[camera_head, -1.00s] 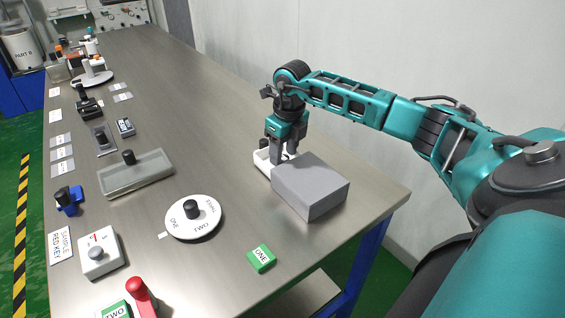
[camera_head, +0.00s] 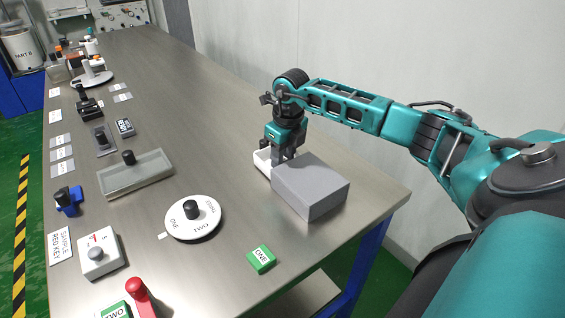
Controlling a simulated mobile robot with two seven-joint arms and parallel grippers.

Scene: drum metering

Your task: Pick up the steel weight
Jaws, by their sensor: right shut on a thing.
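My right gripper (camera_head: 281,157) points down at the white tray (camera_head: 261,162), just behind the grey box (camera_head: 310,184). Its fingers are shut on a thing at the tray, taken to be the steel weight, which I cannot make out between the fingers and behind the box. A small dark knob (camera_head: 264,143) shows just left of the fingers; I cannot tell what it belongs to. My left gripper is not in view.
The grey box stands close in front of the gripper. A round white dial (camera_head: 193,229), a green block marked ONE (camera_head: 261,259) and a shallow grey tray (camera_head: 135,180) lie to the left. The bench's middle is clear.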

